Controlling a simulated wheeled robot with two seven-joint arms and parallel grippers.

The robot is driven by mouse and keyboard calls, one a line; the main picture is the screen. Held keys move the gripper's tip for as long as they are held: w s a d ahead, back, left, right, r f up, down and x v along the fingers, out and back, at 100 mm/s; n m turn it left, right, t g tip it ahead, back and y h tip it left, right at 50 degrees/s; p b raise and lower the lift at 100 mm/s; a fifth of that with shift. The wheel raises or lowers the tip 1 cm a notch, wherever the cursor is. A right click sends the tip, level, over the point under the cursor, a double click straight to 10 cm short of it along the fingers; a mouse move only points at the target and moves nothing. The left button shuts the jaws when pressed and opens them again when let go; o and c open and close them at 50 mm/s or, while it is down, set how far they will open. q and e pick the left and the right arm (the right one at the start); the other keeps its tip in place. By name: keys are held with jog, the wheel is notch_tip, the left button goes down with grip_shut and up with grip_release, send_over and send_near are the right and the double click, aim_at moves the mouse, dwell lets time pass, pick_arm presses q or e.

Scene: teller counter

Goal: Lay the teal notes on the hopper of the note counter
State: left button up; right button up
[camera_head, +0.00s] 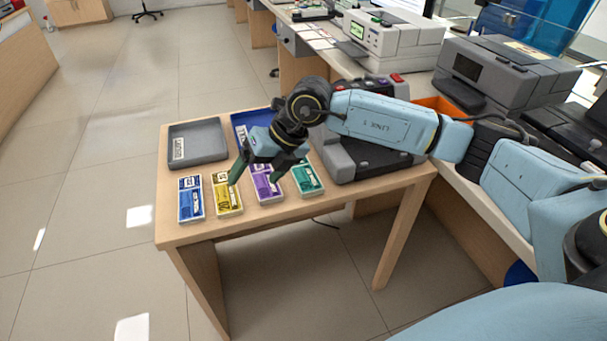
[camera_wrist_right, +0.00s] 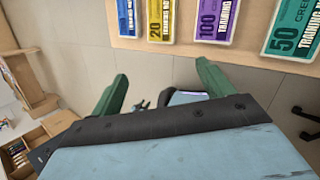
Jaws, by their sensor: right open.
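The teal notes (camera_head: 307,180), a banded bundle marked 50, lie at the right end of a row of bundles on the small wooden table. They also show at the upper right of the wrist view (camera_wrist_right: 293,28). My right gripper (camera_head: 257,176) is open and empty, above the purple bundle and left of the teal notes. Its green fingers also show in the wrist view (camera_wrist_right: 163,90). A grey and black machine (camera_head: 345,164), seemingly the note counter, stands at the table's right. My right arm hides much of it, and I cannot make out its hopper. My left gripper is not in view.
Blue (camera_head: 191,199), yellow (camera_head: 226,194) and purple (camera_head: 265,186) bundles lie left of the teal one. Grey (camera_head: 200,158) and blue (camera_head: 240,120) trays sit behind. A grey printer (camera_head: 500,75) and a white machine (camera_head: 400,42) stand on the counter.

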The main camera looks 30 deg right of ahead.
jog(key=w+d+r+m+h, duration=0.2)
jog(key=d+h, duration=0.4)
jog(key=d, duration=0.8)
jog(key=b, duration=0.2)
send_over(303, 172)
jog(key=s, duration=0.3)
jog(key=x, duration=0.2)
jog(key=s+x, duration=0.1)
jog(key=x, duration=0.4)
jog(key=shift+s+a+f, duration=0.2)
jog(key=shift+s, duration=0.05)
jog(key=b+x, duration=0.1)
jog(key=x, duration=0.4)
jog(key=shift+w+a+r, duration=0.1)
jog(key=shift+w+f, duration=0.2)
jog(key=shift+f, duration=0.25)
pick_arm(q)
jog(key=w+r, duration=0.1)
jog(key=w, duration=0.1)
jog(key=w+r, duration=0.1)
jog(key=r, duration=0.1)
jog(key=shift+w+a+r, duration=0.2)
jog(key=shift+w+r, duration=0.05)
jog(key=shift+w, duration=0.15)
pick_arm(e)
jog(key=c, duration=1.2)
